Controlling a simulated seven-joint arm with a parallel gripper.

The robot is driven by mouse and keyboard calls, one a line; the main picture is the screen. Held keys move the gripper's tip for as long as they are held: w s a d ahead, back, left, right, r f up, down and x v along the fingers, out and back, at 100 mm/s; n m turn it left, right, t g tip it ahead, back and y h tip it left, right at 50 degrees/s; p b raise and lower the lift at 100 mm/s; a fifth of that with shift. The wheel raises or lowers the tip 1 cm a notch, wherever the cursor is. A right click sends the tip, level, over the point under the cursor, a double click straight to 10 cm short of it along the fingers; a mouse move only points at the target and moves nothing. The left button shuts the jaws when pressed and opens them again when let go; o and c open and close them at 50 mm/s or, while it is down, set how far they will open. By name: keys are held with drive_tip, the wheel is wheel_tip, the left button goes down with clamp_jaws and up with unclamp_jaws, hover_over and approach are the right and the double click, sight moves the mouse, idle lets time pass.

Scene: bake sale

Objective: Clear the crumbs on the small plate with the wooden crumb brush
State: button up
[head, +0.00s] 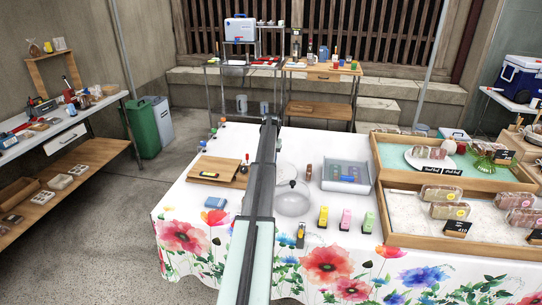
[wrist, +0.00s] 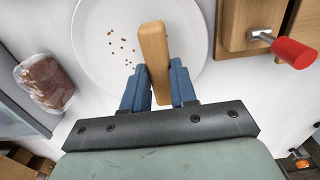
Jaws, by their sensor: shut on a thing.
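In the wrist view, my gripper (wrist: 159,66) is shut on the wooden crumb brush (wrist: 153,50), with one blue finger on each side of its pale wooden body. No bristles show. The brush is over the small white plate (wrist: 92,25); I cannot tell whether it touches it. Several small orange-brown crumbs (wrist: 122,46) lie on the plate, left of the brush. The brush and fingers hide part of the plate. In the head view, my arm stretches over the table, and I cannot make out the gripper, brush or crumbs there.
In the wrist view, a wrapped brown item (wrist: 45,83) lies left of the plate. In the head view, a glass dome (head: 292,198), grey bin (head: 346,187) and wooden tray (head: 405,242) are right of my arm.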

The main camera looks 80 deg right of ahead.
drive_tip(key=shift+s+f, duration=0.75)
drive_tip(key=shift+f, duration=0.25)
clamp_jaws()
drive_tip(key=shift+s, duration=2.25)
drive_tip(key=shift+w, duration=2.95)
drive_tip(key=shift+s, duration=2.95)
wheel_tip(320, 180, up, 8)
drive_tip(key=shift+r, duration=0.15)
